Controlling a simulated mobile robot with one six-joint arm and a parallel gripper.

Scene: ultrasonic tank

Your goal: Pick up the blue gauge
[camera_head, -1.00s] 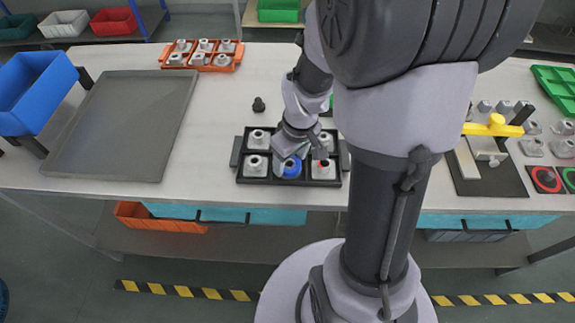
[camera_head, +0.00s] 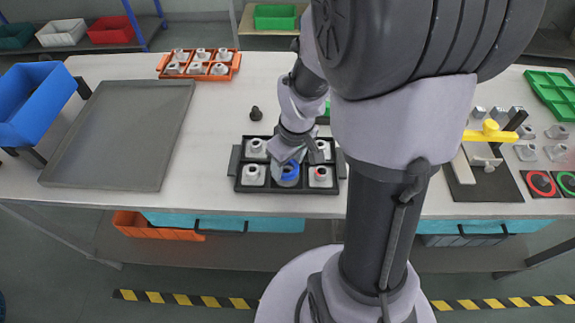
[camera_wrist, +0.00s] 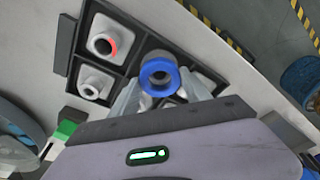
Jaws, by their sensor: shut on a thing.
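The blue gauge (camera_head: 287,174) is a ring-shaped piece with a blue collar, at the front middle compartment of the black tray (camera_head: 233,184). In the wrist view the blue gauge (camera_wrist: 159,77) sits between the fingers, its round opening facing the camera. My gripper (camera_head: 287,163) is shut on the blue gauge, with a finger on each side of it. The gripper also shows in the wrist view (camera_wrist: 158,95). Whether the gauge's base still touches the tray floor is hidden.
Grey fittings fill neighbouring compartments, including a red-marked one (camera_head: 320,175) to the right. A small dark peg (camera_head: 256,114) stands behind the tray. An orange tray (camera_head: 163,75) is at the back, a flat grey tray (camera_head: 100,175) at left.

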